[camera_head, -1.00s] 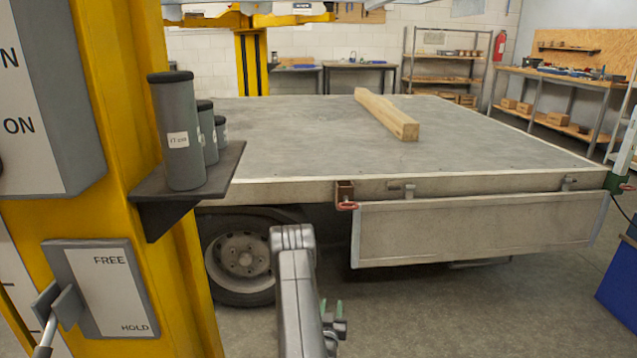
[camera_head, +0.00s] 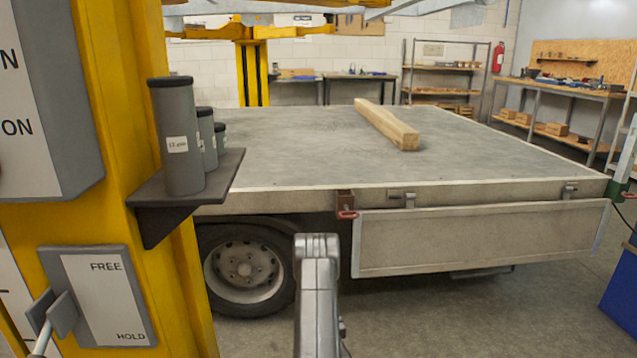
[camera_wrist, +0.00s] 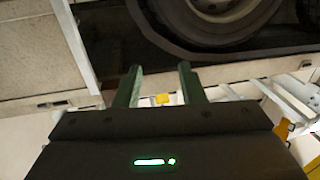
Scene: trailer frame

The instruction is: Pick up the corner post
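A long pale wooden post (camera_head: 386,124) lies flat on the grey bed of the trailer (camera_head: 290,150), with its near end toward the right. It is the only post-like loose thing that I see on the bed. My gripper shows in the wrist view, its two green fingers apart with nothing between them (camera_wrist: 159,70). In the head view my grey arm link stands low in front of the trailer's side, and the gripper is hidden behind it. The post does not show in the wrist view.
A yellow column (camera_head: 150,210) with a shelf of grey canisters (camera_head: 178,138) stands close at left. The trailer has a wheel (camera_head: 243,268), a hanging side panel (camera_head: 480,238) and a red-brown bracket (camera_head: 345,202) at its edge. A blue box (camera_head: 621,290) stands at right.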

